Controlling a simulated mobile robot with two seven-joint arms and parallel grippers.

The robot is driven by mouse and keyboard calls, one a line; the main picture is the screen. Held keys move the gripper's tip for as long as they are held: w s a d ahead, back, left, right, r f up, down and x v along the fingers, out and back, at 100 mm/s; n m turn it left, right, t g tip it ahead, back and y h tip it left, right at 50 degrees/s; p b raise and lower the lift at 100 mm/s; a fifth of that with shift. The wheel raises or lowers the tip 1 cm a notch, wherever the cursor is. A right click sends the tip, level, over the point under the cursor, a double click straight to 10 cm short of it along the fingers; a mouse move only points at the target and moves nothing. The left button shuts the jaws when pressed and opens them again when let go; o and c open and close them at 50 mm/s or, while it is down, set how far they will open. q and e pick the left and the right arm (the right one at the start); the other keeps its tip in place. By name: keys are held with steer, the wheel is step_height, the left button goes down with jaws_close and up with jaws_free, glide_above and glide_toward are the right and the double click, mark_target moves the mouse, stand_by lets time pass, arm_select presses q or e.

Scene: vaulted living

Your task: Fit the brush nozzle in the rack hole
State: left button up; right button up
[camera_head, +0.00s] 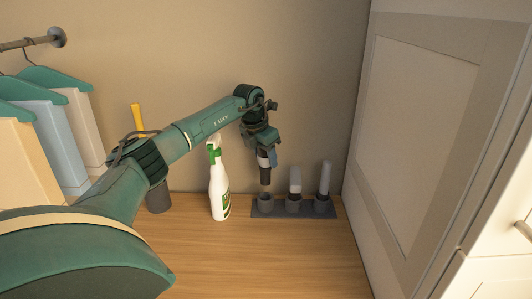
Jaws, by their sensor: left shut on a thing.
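The rack (310,213) is a dark grey flat base with three short round cups in a row on the wooden top. Its left cup (265,204) looks empty. My left gripper (265,158) is above that cup, pointing down and shut on the brush nozzle (265,175). The nozzle is dark and hangs roughly upright, its lower end apart from and just above the left cup. The upper part of the nozzle is partly hidden by the fingers. My right gripper is not in view.
Pale grey nozzles stand in the middle (295,181) and right (325,178) cups. A white and green spray bottle (219,190) stands left of the rack. A dark container (158,197) is farther left. A white cabinet (430,130) closes off the right. The wooden top (260,255) in front is clear.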

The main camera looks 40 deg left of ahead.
mark_target(265, 178)
arm_select(q)
step_height(265, 178, down, 4)
steer(key=b, duration=0.3)
steer(key=shift+f, duration=0.2)
steer(key=shift+b+x, duration=0.35)
steer(key=shift+x, duration=0.55)
steer(key=shift+s+f, duration=0.15)
steer(key=shift+f, duration=0.25)
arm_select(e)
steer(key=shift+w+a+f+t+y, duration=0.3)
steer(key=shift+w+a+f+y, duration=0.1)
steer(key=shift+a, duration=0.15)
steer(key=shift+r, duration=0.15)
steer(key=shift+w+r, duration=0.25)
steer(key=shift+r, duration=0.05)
arm_select(q)
steer(key=shift+f, duration=0.15)
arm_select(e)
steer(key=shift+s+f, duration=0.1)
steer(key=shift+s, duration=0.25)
arm_select(q)
steer(key=shift+f, duration=0.45)
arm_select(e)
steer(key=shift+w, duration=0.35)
